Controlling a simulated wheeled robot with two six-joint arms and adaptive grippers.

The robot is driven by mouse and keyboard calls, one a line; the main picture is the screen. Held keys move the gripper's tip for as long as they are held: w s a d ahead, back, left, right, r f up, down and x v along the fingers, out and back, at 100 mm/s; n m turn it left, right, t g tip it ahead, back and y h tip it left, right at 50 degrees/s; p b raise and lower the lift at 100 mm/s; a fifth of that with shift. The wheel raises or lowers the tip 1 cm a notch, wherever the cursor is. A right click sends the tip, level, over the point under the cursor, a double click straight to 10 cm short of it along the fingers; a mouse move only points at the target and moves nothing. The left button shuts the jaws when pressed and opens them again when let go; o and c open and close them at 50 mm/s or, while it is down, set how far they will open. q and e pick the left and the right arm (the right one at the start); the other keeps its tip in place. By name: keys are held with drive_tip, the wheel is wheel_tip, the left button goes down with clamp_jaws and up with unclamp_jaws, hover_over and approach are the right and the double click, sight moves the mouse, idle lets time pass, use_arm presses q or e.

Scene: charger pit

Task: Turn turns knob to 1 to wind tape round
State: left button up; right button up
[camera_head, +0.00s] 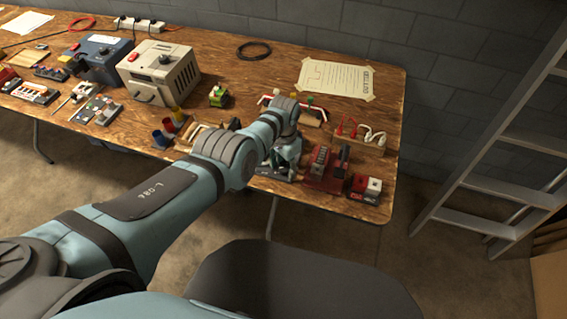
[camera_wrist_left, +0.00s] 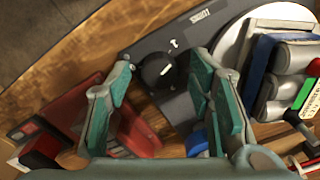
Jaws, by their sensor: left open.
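The turns knob (camera_wrist_left: 157,70) is a round black knob with a white pointer line, on a dark grey panel (camera_wrist_left: 150,43) in the left wrist view. A white mark, apparently a 1, and an upside-down label are printed near it. My left gripper (camera_wrist_left: 162,72) is open, its two teal fingers on either side of the knob; I cannot tell whether they touch it. In the head view my left gripper (camera_head: 284,158) is over the front right of the bench, and my arm hides the knob. My right gripper is not in view.
A red device (camera_head: 326,170) stands just right of the gripper on the wooden bench (camera_head: 225,60), near its front edge. A red and white box (camera_head: 366,187) is at the corner. A cream box (camera_head: 158,72) stands farther left. A ladder (camera_head: 500,150) leans beyond the right end.

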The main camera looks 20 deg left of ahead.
sight(284, 168)
use_arm(q)
wheel_tip(284, 168, up, 12)
idle(0.4)
